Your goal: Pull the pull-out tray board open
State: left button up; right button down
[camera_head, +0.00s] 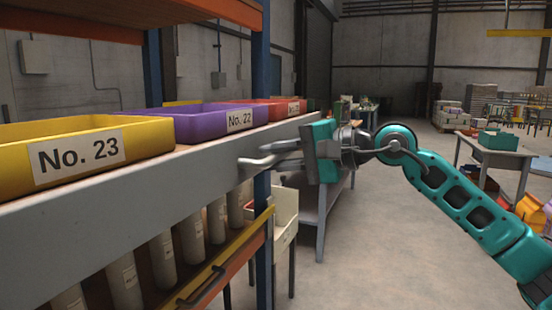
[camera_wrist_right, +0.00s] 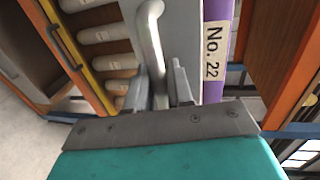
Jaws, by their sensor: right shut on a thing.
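The pull-out tray board (camera_head: 130,200) is a long grey board running along the shelf at the left, with bins standing on it. Its bar handle (camera_head: 250,162) is near the far end of the front face; in the right wrist view the handle (camera_wrist_right: 150,32) runs down between my fingers. My right gripper (camera_head: 274,155) is shut on this handle, its fingers on either side of the bar in the wrist view (camera_wrist_right: 160,82). The exact contact is partly hidden in the head view. My left gripper is in neither view.
A yellow bin No. 23 (camera_head: 110,135), a purple bin No. 22 (camera_head: 200,124) and a red bin (camera_head: 290,107) stand on the board. Pale rolls (camera_head: 163,262) are below, behind a yellow-edged rail (camera_head: 225,255). A blue post (camera_head: 262,85) stands close by.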

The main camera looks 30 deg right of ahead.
jog(key=c, duration=1.2)
grip_release()
jog(key=shift+o, duration=0.2)
jog(key=shift+s+d, duration=0.3)
jog(key=shift+d, duration=0.05)
pick_arm(q)
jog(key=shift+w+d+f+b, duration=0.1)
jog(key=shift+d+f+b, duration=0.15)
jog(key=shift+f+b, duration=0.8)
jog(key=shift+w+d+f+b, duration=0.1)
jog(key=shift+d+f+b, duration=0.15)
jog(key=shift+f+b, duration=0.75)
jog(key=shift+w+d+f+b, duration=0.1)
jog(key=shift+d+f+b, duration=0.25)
jog(key=shift+b, duration=1.3)
pick_arm(e)
jog(key=v, duration=1.2)
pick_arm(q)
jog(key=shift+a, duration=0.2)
pick_arm(e)
jog(key=shift+a+f, duration=0.1)
jog(key=shift+a, duration=0.05)
